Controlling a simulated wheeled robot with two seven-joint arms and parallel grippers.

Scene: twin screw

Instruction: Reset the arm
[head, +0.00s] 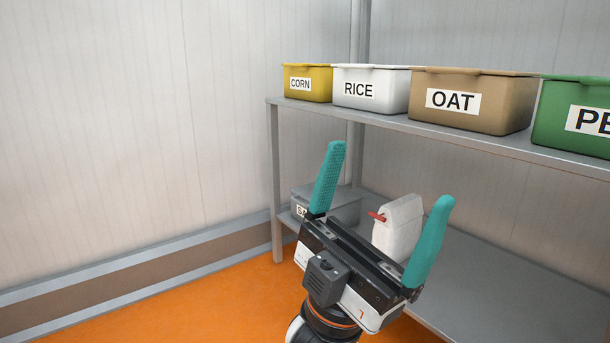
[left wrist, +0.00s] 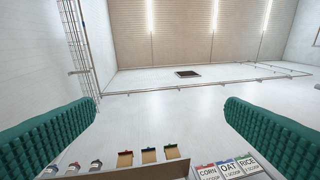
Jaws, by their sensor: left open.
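My left gripper (head: 381,205) is raised in front of the shelf in the head view, its two teal fingers spread wide apart and pointing up. Nothing is between the fingers. In the left wrist view the same open fingers (left wrist: 160,115) frame an empty gap, with the ceiling and walls of the room beyond. My right gripper is in neither view.
A grey shelf rack (head: 390,121) holds a yellow CORN bin (head: 320,84), white RICE bin (head: 395,90), brown OAT bin (head: 500,105) and green bin (head: 560,115). Below are a grey bin (head: 340,205) and a white container (head: 400,228), partly behind my gripper. Orange floor is clear at left.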

